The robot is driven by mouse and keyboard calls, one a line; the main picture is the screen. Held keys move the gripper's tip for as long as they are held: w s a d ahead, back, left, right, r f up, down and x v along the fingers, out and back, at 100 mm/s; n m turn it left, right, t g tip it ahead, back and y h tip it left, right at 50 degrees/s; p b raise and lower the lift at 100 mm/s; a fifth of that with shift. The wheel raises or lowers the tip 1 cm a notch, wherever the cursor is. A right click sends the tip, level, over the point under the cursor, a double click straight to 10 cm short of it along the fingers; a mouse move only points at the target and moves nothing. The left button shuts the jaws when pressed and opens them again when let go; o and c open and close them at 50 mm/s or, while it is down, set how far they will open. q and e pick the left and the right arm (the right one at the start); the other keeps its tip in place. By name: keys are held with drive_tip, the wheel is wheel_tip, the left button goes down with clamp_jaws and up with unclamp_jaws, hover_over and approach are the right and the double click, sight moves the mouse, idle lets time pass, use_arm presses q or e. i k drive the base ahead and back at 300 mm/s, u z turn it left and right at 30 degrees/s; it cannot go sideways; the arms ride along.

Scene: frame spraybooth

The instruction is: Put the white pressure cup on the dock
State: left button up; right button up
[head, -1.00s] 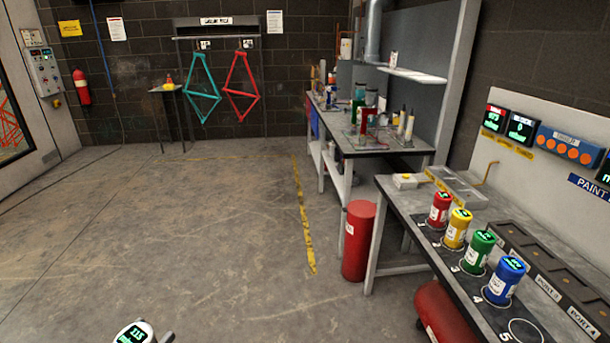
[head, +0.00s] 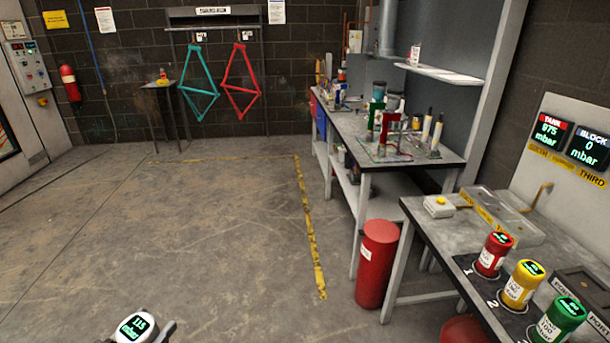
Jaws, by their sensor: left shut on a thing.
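The white pressure cup (head: 137,326) is at the bottom left of the head view. Its round dark display reads 115 mbar in green. My left gripper (head: 139,336) is shut on it and holds it over the floor, left of the benches; most of the gripper is cut off by the picture edge. My right gripper is not in view. On the near right bench stand a red cup (head: 494,256), a yellow cup (head: 521,286) and a green cup (head: 559,321) in a row. I cannot tell which part is the dock.
The near bench (head: 428,222) carries a clear tray, a small box with a yellow button (head: 438,206) and a dark port block (head: 588,287). A red cylinder (head: 378,265) stands on the floor beside it. The floor (head: 220,240) to the left is clear.

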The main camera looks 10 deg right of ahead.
sight(521, 229)
drive_tip(key=i, duration=2.15)
drive_tip(key=z, duration=3.65)
